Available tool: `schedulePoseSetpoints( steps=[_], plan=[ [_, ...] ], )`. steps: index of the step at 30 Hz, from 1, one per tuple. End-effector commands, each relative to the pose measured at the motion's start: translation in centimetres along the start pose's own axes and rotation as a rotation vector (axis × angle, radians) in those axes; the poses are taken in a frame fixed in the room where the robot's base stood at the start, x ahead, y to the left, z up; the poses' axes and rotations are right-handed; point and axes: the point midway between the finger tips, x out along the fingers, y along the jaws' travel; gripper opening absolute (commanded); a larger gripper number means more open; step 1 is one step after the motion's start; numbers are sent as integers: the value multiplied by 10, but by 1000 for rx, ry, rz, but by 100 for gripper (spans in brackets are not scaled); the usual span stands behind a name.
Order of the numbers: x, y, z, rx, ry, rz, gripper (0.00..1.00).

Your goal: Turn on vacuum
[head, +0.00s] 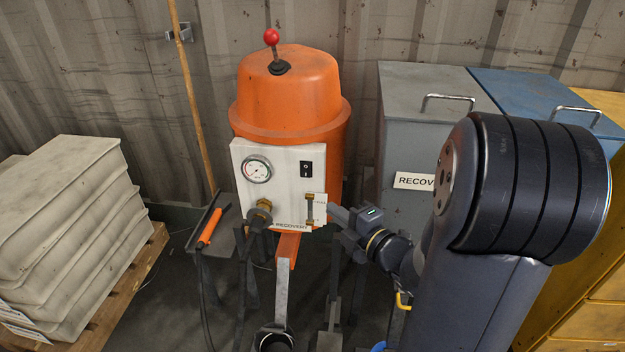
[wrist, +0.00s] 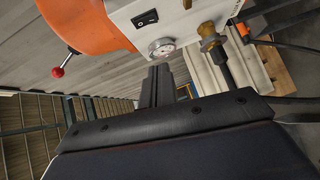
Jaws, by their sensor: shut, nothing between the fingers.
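The vacuum is an orange domed drum (head: 290,95) with a red ball-topped lever (head: 271,37) on its lid. Its white front panel (head: 280,195) carries a round gauge (head: 257,170) and a black rocker switch (head: 306,170). My gripper (head: 332,211) is shut and empty, just right of the panel's lower right corner and below the switch, pointing left. In the wrist view the switch (wrist: 145,17) is at the top, the gauge (wrist: 161,47) below it, and my dark fingers (wrist: 160,70) appear beneath the gauge. I cannot tell whether they touch the panel.
A brass fitting (head: 263,207) with a dark hose sits on the panel's lower left. Stacked pale sacks (head: 60,230) lie on a wooden pallet at left. Grey (head: 425,85) and blue (head: 540,100) bins stand at right. A wooden pole (head: 190,90) leans against the wall.

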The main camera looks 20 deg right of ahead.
Motion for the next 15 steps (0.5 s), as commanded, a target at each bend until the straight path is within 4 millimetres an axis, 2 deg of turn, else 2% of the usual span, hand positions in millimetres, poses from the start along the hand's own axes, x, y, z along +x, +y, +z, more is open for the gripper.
schedulePoseSetpoints(
  steps=[10,15],
  plan=[
    [1,0,0,-1,1,1,0],
    [14,0,0,-1,3,1,0]
  ],
)
